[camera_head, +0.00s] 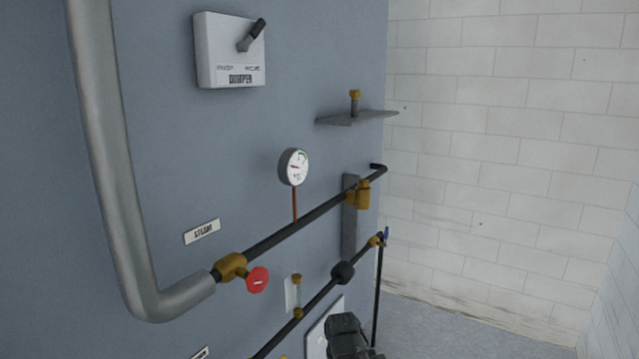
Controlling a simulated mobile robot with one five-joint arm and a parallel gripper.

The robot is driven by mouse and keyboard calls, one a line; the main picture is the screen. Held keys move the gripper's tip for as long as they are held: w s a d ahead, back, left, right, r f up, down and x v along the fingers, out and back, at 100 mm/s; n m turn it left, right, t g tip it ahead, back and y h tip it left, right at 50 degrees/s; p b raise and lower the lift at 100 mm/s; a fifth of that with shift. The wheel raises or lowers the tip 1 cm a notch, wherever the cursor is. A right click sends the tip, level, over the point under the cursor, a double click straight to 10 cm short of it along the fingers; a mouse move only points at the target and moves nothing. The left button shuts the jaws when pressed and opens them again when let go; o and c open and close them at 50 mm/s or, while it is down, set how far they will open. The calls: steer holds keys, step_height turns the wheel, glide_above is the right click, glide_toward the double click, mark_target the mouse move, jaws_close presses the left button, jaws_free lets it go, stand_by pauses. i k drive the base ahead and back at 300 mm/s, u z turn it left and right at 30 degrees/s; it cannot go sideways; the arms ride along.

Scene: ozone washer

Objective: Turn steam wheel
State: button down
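The steam wheel is a small red handwheel (258,280) on a brass valve (232,267) in the upper black pipe, left of the middle of the head view. A label reading STEAM (202,232) is on the blue-grey wall above it. A dark, blocky part (346,337) at the bottom edge, right of the wheel and lower, looks like the end of my arm. It is apart from the red wheel. Its fingers cannot be made out, so whether it is open or shut does not show.
A thick grey pipe (110,160) bends into the valve from the left. A round gauge (293,167) stands above the upper pipe. A lower black pipe (315,302) runs below. Floor (450,325) is clear at right.

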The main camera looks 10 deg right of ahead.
mark_target(258, 280)
steer(key=u, duration=0.15)
steer(key=k, duration=0.65)
steer(key=u, duration=1.6)
steer(key=i, duration=0.15)
steer(key=z, duration=0.05)
